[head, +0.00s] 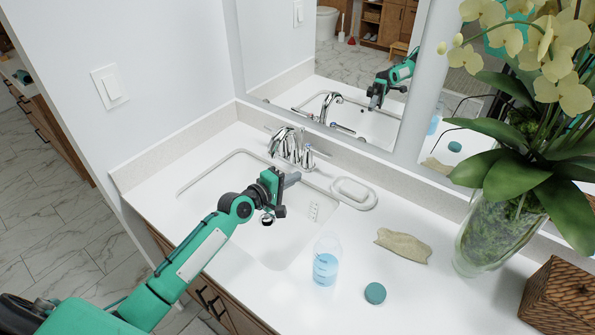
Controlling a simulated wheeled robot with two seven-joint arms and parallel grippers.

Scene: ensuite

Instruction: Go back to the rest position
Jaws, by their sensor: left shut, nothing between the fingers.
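My left arm reaches in from the lower left, and its gripper (290,181) is over the right part of the white sink (225,185), close to the chrome faucet (290,145). The gripper is shut and empty. I cannot tell whether the fingertips touch anything near the faucet. The arm and gripper also show in the mirror (345,60). My right gripper is not in view.
A glass vase of flowers (490,235) and a woven box (562,297) stand farther right.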

